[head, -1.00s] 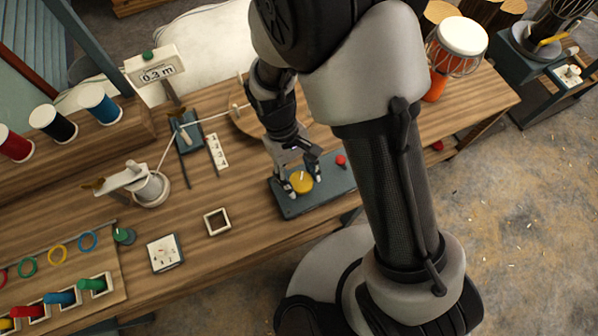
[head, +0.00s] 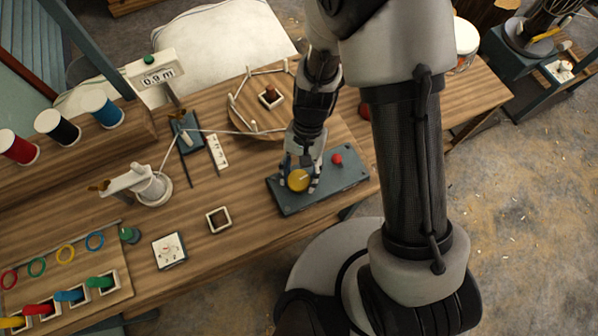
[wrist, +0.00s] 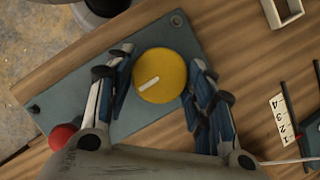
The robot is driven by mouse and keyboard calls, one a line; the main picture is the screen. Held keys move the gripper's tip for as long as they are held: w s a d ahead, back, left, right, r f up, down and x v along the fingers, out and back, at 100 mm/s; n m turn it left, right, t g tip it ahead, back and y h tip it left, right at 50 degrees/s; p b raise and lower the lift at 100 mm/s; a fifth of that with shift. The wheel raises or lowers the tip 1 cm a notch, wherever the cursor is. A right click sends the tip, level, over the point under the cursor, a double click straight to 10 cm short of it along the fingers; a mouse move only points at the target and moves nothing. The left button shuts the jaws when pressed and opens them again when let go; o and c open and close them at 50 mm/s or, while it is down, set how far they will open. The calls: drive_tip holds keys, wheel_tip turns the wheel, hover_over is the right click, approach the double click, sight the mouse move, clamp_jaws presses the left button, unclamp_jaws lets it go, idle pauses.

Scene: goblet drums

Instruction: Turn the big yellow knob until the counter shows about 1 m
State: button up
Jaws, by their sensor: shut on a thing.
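The big yellow knob (head: 299,180) sits on a blue-grey plate (head: 345,181) at the table's front edge. It also shows in the wrist view (wrist: 160,76), with a pale pointer mark on its face. My gripper (head: 300,184) reaches down over the knob, one finger on each side, and is shut on it. In the wrist view the fingers (wrist: 158,84) flank the knob. The counter (head: 156,78) stands at the back left with a green button on top and reads 0.9 m.
A red button (head: 337,159) is on the same plate, right of the knob. A round wooden disc with pegs (head: 240,112) stands behind my gripper, with a cord running left from it. A small square frame (head: 218,219) lies left of the plate.

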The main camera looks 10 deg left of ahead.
drive_tip(key=shift+d+m+t+y, duration=0.1)
drive_tip(key=shift+m+t+y, duration=0.25)
drive_tip(key=shift+m, duration=0.75)
drive_tip(key=o, duration=1.1)
drive_tip(key=shift+c, duration=0.2)
drive_tip(key=v, duration=1.2)
drive_tip(key=shift+w+d, duration=0.1)
drive_tip(key=shift+d, duration=0.05)
